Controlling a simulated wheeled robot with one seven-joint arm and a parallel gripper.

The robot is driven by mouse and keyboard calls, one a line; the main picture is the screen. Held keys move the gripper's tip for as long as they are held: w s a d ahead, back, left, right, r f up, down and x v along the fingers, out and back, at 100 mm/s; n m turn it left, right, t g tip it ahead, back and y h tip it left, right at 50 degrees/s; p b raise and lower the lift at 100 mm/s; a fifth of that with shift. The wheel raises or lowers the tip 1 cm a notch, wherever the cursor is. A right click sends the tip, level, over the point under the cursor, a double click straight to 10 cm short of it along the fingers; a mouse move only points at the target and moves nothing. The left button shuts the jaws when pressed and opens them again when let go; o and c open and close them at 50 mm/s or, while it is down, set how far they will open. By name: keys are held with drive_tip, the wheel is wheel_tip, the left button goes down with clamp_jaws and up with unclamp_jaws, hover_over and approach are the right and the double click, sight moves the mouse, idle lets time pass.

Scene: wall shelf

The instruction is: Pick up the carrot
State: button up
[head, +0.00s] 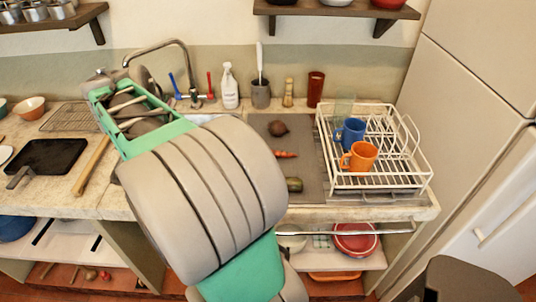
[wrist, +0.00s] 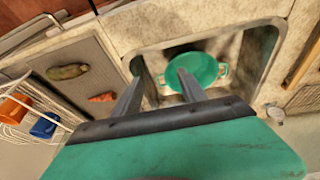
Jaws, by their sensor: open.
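The carrot (head: 286,154) is small and orange and lies on the grey mat (head: 306,180) right of the sink, between a dark round vegetable (head: 277,128) and a green cucumber-like one (head: 294,185). In the wrist view the carrot (wrist: 103,97) shows left of my fingers, partly hidden by the near finger. My gripper (wrist: 160,82) is open and empty, its fingers pointing over the sink, beside the mat. In the head view my arm covers the sink and hides the fingers.
A white dish rack (head: 375,180) with a blue mug (head: 350,131) and an orange mug (head: 359,156) stands right of the mat. A spray bottle (head: 229,87) and utensil pot (head: 261,94) stand behind. A green colander-like bowl (wrist: 194,70) sits in the sink.

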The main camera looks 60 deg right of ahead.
drive_tip(key=s+d+f+m+g, duration=0.1)
drive_tip(key=s+d+m, duration=0.3)
drive_tip(key=d, duration=0.3)
drive_tip(key=s+d+f+m+g+y+b, duration=0.1)
drive_tip(key=s+d+f+m+g, duration=0.1)
drive_tip(key=s+d+m, duration=0.3)
drive_tip(key=s+d+f+m+g, duration=0.1)
drive_tip(key=s+d+f+m, duration=0.1)
drive_tip(key=s+d+m, duration=0.2)
drive_tip(key=shift+s+d+f+m+y, duration=0.1)
drive_tip(key=shift+d+m, duration=0.55)
drive_tip(key=shift+d, duration=0.55)
drive_tip(key=shift+s+d+m+y, duration=0.1)
drive_tip(key=shift+d+m, duration=0.5)
drive_tip(key=shift+d, duration=0.65)
drive_tip(key=shift+s+d+f+m+y, duration=0.1)
drive_tip(key=shift+d+m, duration=0.55)
drive_tip(key=shift+d, duration=0.55)
drive_tip(key=shift+g, duration=0.3)
drive_tip(key=b+x, duration=0.1)
drive_tip(key=x, duration=0.1)
drive_tip(key=b+x, duration=0.1)
drive_tip(key=x, duration=0.1)
drive_tip(key=b+x, duration=0.2)
drive_tip(key=shift+s+a+f, duration=0.1)
drive_tip(key=shift+a+f, duration=0.15)
drive_tip(key=shift+s+d+f, duration=0.1)
drive_tip(key=shift+d+f, duration=0.05)
drive_tip(key=shift+f, duration=0.2)
drive_tip(key=shift+c, duration=0.2)
